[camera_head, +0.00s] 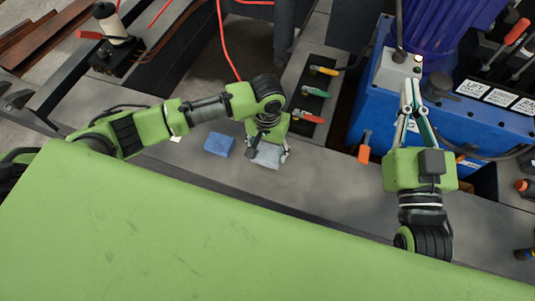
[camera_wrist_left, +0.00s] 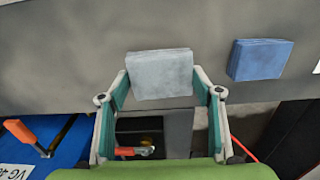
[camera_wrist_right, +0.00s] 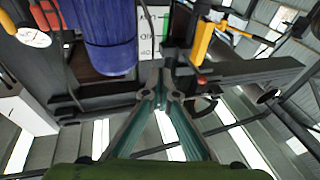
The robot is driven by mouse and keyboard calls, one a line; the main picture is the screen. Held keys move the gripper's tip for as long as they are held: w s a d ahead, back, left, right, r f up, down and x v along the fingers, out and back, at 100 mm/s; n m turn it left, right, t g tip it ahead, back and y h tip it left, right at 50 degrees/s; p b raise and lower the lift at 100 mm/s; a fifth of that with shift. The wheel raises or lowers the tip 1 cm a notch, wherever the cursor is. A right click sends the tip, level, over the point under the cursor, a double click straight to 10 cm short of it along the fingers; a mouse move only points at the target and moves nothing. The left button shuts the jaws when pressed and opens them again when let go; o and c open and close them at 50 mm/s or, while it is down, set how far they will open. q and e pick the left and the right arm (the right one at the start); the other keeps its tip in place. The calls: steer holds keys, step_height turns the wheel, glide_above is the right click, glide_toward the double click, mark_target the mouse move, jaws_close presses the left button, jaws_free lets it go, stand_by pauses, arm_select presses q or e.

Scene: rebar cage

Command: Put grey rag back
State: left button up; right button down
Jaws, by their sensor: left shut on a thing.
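The grey rag (camera_head: 267,157) is a folded, light grey square at the edge of the grey work surface in the head view. It also shows in the left wrist view (camera_wrist_left: 160,74). My left gripper (camera_head: 268,150) is shut on it, with a fingertip at each side of the rag in the left wrist view (camera_wrist_left: 160,90). The blue rag (camera_head: 219,144), a similar folded square, lies on the surface to the left; it shows too in the left wrist view (camera_wrist_left: 260,60). My right gripper (camera_wrist_right: 164,92) is raised, its fingertips drawn together with nothing between them.
A blue cabinet (camera_head: 470,125) with labels stands at the right. An orange-handled tool (camera_head: 364,153) is at its left. Grey surface between them is clear.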

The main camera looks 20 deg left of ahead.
mark_target(268, 151)
arm_select(q)
step_height(268, 151, down, 3)
steer(key=shift+w+f+b, duration=0.15)
steer(key=shift+f+b, duration=0.05)
steer(key=shift+b, duration=0.45)
arm_select(e)
steer(key=s+r+t+y, duration=0.1)
steer(key=s+r+t, duration=0.2)
steer(key=r, duration=0.4)
steer(key=shift+r+t, duration=0.2)
steer(key=shift+t, duration=0.3)
steer(key=shift+a, duration=0.1)
arm_select(q)
steer(key=shift+f, duration=0.1)
steer(key=o, duration=1)
arm_select(e)
steer(key=shift+w+f, duration=0.15)
steer(key=shift+f, duration=0.1)
